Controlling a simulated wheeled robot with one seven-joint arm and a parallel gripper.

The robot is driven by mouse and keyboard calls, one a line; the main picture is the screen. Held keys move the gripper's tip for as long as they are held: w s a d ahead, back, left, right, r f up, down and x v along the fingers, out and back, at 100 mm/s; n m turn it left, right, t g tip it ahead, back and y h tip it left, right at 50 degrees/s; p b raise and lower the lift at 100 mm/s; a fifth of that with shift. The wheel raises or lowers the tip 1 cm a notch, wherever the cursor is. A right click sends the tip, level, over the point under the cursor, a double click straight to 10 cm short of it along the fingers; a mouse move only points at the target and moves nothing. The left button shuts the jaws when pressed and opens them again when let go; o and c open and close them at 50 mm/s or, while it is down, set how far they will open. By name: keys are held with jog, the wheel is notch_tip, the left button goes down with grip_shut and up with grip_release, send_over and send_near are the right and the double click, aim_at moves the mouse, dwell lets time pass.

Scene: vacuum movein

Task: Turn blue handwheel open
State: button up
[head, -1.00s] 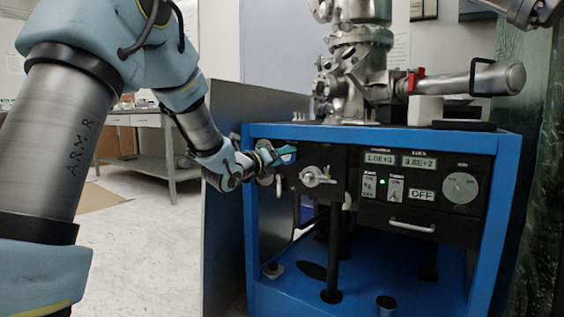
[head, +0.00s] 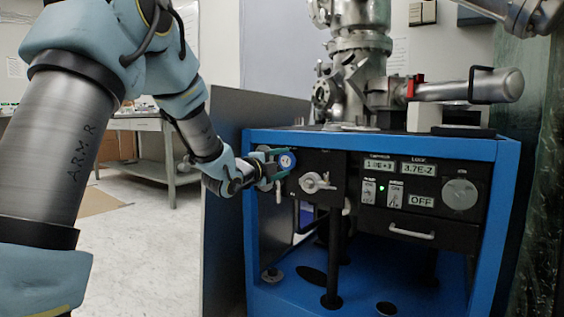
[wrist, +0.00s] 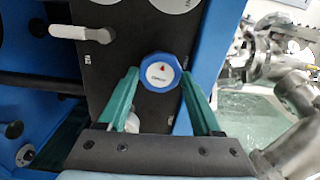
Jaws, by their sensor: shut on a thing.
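The blue handwheel (head: 286,161) sits on the black front panel at the upper left of the blue-framed cart.
A silver lever handle (head: 317,182) is close right of the wheel. Further right are readouts, switches, an OFF display (head: 422,201) and a grey knob (head: 460,194). Metal vacuum piping (head: 355,75) stands on the cart. A grey partition (head: 225,190) is left of the cart.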

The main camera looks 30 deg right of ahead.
jog(key=n+p, duration=0.2)
jog(key=n, duration=0.3)
jog(key=shift+r+n, duration=0.1)
jog(key=shift+n, duration=0.2)
jog(key=n+p, duration=0.2)
jog(key=n, duration=0.2)
jog(key=shift+a+n+p, duration=0.1)
jog(key=shift+n+p, duration=0.2)
jog(key=shift+p, duration=0.1)
jog(key=n+p, duration=0.3)
jog(key=n, duration=0.2)
jog(key=shift+w+r, duration=0.1)
jog(key=n+p, duration=0.3)
jog(key=n, duration=0.2)
jog(key=shift+p, duration=0.35)
jog(key=n+p, duration=0.2)
jog(key=n, duration=0.1)
jog(key=shift+n+p, duration=0.3)
jog(key=shift+p, duration=0.05)
jog(key=n+p, duration=0.3)
jog(key=n, duration=0.1)
jog(key=n+p, duration=0.3)
jog(key=n, duration=0.1)
jog(key=shift+n, duration=0.4)
jog(key=shift+f+n+p, duration=0.25)
jog(key=shift+n+p, duration=0.45)
jog(key=shift+n, duration=0.5)
